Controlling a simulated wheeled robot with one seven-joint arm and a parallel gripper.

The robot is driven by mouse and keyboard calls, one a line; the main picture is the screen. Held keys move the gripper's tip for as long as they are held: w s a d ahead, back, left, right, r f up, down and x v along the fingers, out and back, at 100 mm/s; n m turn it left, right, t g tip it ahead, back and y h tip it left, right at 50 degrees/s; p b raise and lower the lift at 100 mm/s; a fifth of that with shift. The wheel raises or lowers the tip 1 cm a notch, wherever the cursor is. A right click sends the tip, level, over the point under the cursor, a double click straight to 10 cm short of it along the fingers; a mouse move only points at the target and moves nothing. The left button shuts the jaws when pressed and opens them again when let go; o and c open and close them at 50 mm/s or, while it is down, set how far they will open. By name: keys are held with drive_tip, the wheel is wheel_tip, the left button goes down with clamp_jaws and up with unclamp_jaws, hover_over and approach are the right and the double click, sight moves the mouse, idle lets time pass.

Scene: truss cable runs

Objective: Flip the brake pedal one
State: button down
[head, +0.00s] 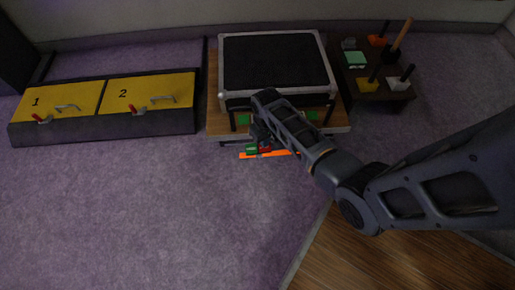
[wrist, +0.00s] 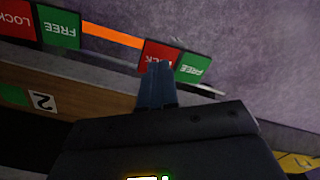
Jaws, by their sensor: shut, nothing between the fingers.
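Brake pedals lie low along the front of a wooden dolly (head: 216,112), joined by an orange bar (head: 283,154). In the wrist view, one pedal has a red LOCK half and a green FREE half (wrist: 193,67). My gripper (wrist: 158,68) is shut and empty, its fingertips over that red half and partly hiding it. I cannot tell whether they touch. A second red and green pedal (wrist: 59,26) is at the far left, beyond the orange bar (wrist: 112,36). A "2" label (wrist: 42,101) is on the dolly near that pedal. No "1" label shows on the dolly.
A black-topped case (head: 275,62) with a silver rim rests on the dolly. A low unit with yellow panels (head: 58,100) marked 1 and 2 is at left. A dark table (head: 383,92) with tools is at right. Carpet in front is clear.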

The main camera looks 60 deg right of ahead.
drive_tip(key=shift+f+b, duration=0.6)
drive_tip(key=shift+f, duration=0.3)
idle(0.4)
drive_tip(key=shift+r, duration=0.15)
wheel_tip(320, 180, up, 7)
drive_tip(key=p, duration=0.7)
drive_tip(key=shift+p, duration=0.4)
